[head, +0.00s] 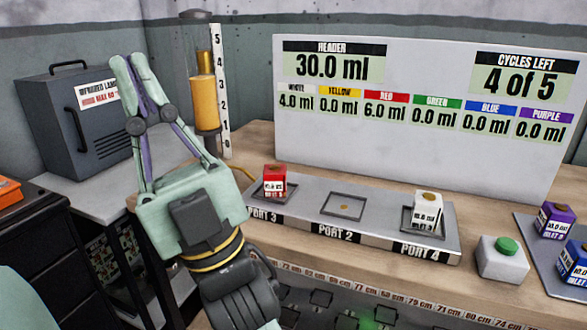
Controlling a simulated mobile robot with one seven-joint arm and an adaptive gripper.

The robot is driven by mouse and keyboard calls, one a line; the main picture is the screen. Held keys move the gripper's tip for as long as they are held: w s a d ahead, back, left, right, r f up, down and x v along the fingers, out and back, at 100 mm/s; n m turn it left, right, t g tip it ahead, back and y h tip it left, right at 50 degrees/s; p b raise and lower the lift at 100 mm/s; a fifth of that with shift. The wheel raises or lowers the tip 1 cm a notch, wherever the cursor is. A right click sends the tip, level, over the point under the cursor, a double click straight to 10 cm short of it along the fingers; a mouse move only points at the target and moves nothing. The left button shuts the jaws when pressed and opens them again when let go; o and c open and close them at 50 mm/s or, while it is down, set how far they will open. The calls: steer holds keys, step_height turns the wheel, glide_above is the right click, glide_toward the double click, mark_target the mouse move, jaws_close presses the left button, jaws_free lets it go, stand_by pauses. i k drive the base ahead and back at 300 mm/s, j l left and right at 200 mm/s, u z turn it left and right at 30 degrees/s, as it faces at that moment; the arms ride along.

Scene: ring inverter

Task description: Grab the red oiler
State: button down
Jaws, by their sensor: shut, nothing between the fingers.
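The red oiler (275,181) is a small block with a red top and a white label. It sits upright in the left slot of the grey port tray (310,210), above the label PORT 3. My gripper (128,62) points up in the picture, left of the red oiler and apart from it. Its green fingertips are together with nothing held between them. No part of the red oiler is hidden by my arm.
A white oiler (427,210) sits in the right slot; the PORT 2 slot (343,206) is empty. A yellow-filled cylinder (204,103) with a scale stands behind my gripper. A green button (506,245), purple oiler (555,220) and blue oiler (573,262) are at right.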

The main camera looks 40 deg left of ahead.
mark_target(274, 182)
steer(key=k+j+u, duration=0.1)
steer(key=j+u, duration=0.3)
steer(key=k+j+u, duration=0.1)
steer(key=u, duration=0.25)
steer(key=j+u, duration=0.4)
steer(key=i, duration=0.5)
